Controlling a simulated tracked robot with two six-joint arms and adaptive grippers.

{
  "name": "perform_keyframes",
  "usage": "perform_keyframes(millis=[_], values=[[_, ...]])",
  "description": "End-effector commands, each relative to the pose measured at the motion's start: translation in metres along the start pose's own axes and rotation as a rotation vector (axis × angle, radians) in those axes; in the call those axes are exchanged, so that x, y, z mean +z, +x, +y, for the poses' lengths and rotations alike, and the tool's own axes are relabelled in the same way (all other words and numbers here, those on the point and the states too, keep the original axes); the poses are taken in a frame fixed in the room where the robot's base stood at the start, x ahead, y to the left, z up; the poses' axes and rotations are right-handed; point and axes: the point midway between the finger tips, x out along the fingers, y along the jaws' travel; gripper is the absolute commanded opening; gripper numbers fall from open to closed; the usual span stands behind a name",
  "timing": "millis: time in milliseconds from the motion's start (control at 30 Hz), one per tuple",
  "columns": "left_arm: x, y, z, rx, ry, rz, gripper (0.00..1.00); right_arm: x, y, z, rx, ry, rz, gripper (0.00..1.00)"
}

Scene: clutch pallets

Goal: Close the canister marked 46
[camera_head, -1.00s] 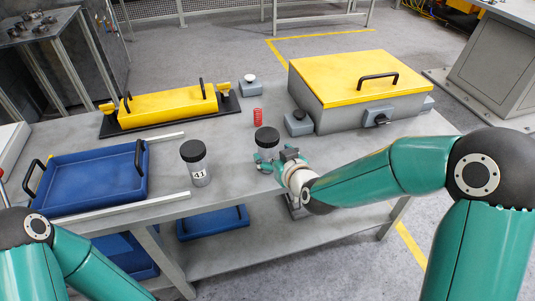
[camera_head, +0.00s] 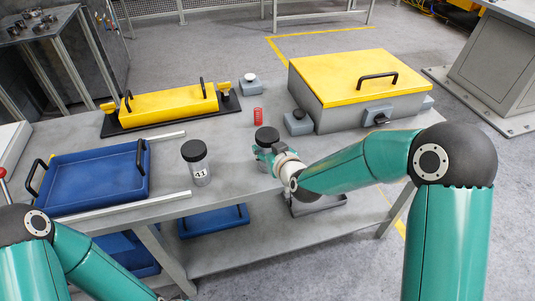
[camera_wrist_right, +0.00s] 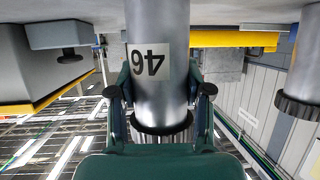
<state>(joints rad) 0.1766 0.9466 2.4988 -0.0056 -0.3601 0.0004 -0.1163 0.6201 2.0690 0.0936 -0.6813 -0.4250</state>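The canister marked 46 (camera_wrist_right: 150,64) stands upright on the table. Its label reads upside down in the right wrist view, which is inverted. Its black lid (camera_head: 267,136) is on top in the head view, where the body is mostly hidden by my right gripper (camera_head: 266,154). In the right wrist view my right gripper (camera_wrist_right: 160,91) has its fingers spread on either side of the canister, near its lid end, with small gaps seeming to show. My left arm shows at the lower left of the head view; its gripper is out of frame.
A canister marked 41 (camera_head: 196,165) with a black lid stands to the left. A yellow-lidded grey box (camera_head: 345,85), a blue tray (camera_head: 92,180) and a yellow block on a black base (camera_head: 168,106) also occupy the table.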

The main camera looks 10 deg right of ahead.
Motion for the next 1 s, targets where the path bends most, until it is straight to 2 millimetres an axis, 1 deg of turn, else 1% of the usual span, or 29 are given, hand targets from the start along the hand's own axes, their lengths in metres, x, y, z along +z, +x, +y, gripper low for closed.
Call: perform_keyframes(millis=[33, 167, 200, 467, 667, 767, 867, 967, 1000], values=[[0.000, 0.000, 0.000, 0.000, 0.000, 0.000, 1.00, 0.000, 0.000, 0.000, 0.000, 0.000, 0.000, 0.24], [0.000, 0.000, 0.000, 0.000, 0.000, 0.000, 1.00, 0.000, 0.000, 0.000, 0.000, 0.000, 0.000, 0.03], [0.000, 0.000, 0.000, 0.000, 0.000, 0.000, 1.00, -0.002, 0.000, 0.000, 0.001, 0.000, 0.004, 0.00], [0.000, 0.000, 0.000, 0.000, 0.000, 0.000, 1.00, -0.003, -0.001, 0.001, 0.001, 0.000, 0.004, 0.00], [0.000, -0.001, 0.000, 0.000, 0.000, 0.000, 1.00, -0.013, -0.004, 0.001, 0.002, 0.000, 0.006, 0.00], [0.000, -0.001, 0.000, 0.000, 0.000, 0.000, 1.00, -0.025, -0.009, 0.000, 0.002, -0.001, 0.009, 0.00], [0.000, -0.002, 0.001, 0.000, 0.000, 0.000, 1.00, -0.042, -0.016, 0.001, 0.002, 0.000, 0.010, 0.00], [0.000, -0.004, 0.002, 0.000, 0.000, 0.000, 1.00, -0.064, -0.025, 0.000, 0.001, 0.001, 0.012, 0.00], [0.000, -0.007, 0.003, 0.000, 0.000, 0.000, 1.00, -0.075, -0.030, 0.000, 0.002, 0.001, 0.012, 0.00]])
